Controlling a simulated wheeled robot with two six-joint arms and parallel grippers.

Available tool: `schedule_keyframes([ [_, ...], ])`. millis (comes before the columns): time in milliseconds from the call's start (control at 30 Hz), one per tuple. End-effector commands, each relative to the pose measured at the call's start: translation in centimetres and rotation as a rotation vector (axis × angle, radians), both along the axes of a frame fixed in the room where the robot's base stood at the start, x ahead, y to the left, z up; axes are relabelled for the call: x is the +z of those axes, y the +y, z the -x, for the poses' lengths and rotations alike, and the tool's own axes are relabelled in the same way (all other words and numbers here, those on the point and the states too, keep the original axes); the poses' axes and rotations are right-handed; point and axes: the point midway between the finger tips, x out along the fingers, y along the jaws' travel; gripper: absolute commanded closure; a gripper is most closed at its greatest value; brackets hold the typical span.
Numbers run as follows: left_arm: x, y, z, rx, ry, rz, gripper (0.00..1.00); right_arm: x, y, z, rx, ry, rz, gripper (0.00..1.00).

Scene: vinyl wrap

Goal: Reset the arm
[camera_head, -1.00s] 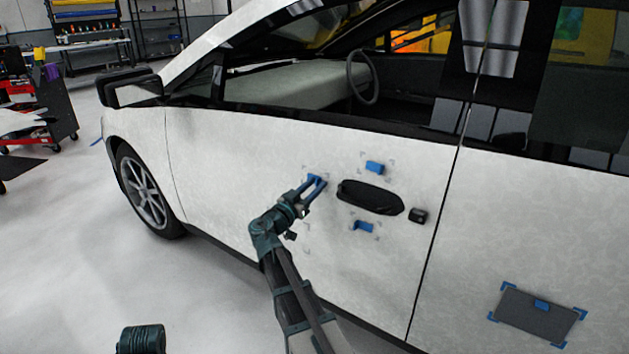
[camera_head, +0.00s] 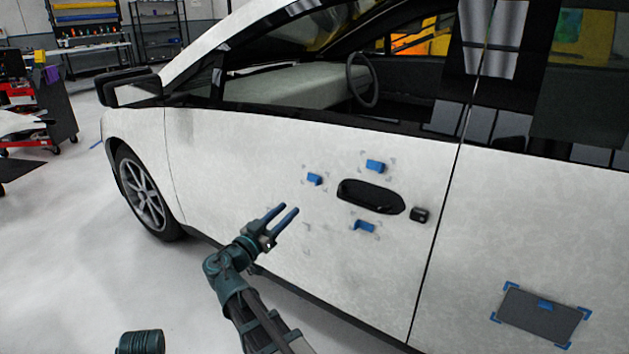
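My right gripper (camera_head: 290,207) is in front of the white car door, with its two blue-tipped fingers apart and nothing between them. It points up and to the right, below and left of a small blue block (camera_head: 314,179) on the door. A second blue block (camera_head: 375,166) is above the black door handle (camera_head: 370,196), and a third (camera_head: 365,227) is below it. My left gripper is not in view.
The white car (camera_head: 240,170) fills the middle and right. A grey panel (camera_head: 540,315) with blue corner pieces is on the rear door. A small black piece (camera_head: 418,215) sits right of the handle. Open floor (camera_head: 80,250) lies to the left, with a red cart (camera_head: 40,115) beyond.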

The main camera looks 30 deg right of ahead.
Motion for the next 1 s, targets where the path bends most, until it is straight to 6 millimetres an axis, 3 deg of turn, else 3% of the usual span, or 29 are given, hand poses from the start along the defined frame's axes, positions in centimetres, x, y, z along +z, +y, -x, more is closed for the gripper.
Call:
schedule_keyframes([
  [367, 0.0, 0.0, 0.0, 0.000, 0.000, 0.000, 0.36, 0.0, 0.2, 0.1, 0.000, 0.001, -0.001, 0.61],
  [467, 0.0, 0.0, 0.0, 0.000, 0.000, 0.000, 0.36, -0.8, 0.5, 0.4, -0.005, 0.037, -0.025, 0.61],
  [567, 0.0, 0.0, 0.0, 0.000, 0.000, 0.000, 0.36, -3.4, 1.3, 1.4, -0.016, 0.157, -0.101, 0.61],
  [667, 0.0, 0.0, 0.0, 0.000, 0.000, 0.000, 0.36, -7.7, 3.4, 3.2, -0.005, 0.374, -0.224, 0.61],
  [800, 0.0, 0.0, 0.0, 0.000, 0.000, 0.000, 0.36, -14.2, 8.1, 6.3, 0.098, 0.746, -0.404, 0.61],
  [1000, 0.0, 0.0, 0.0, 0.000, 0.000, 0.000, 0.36, -20.9, 16.5, 11.4, 0.391, 1.234, -0.588, 0.61],
])
